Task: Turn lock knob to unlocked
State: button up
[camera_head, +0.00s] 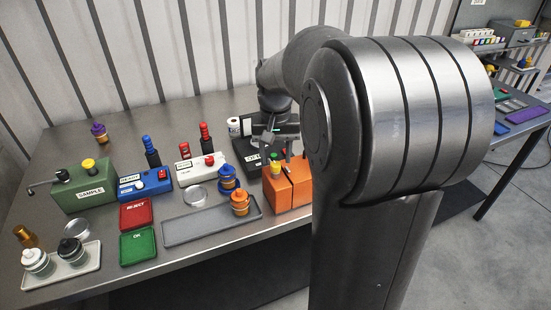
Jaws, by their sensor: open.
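My gripper (270,142) is at the far end of my arm, low over the back right of the bench. It is small in the picture, and its jaws are open. It is above or beside a dark box (247,168) with a white label, partly hidden by the gripper and the orange box. I cannot make out a lock knob for certain; it may be hidden behind my gripper. An orange box (280,193) stands just in front, with a small yellow and green top part (275,163). My arm hides its right side.
On the bench (120,165) stand a green SAMPLE box (85,190), a blue box (145,185), a white box (201,170), and red (136,214) and green (138,246) trays. My arm blocks the view right of the orange box.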

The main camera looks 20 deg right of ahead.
aim_at(276, 164)
notch_tip(276, 164, up, 9)
dwell(0.3)
jog(key=shift+s, duration=0.1)
jog(key=s+a+f+n+t, duration=0.1)
jog(key=s+a, duration=0.3)
jog(key=s, duration=0.5)
jog(key=s+a+f+n+t, duration=0.2)
jog(key=s+a+f+t, duration=0.2)
jog(key=s, duration=0.6)
jog(key=shift+s+a+n+t, duration=0.2)
jog(key=shift+a+n+t, duration=0.1)
jog(key=shift+a, duration=0.2)
jog(key=shift+o, duration=0.2)
jog(key=shift+r, duration=0.1)
dwell(1.0)
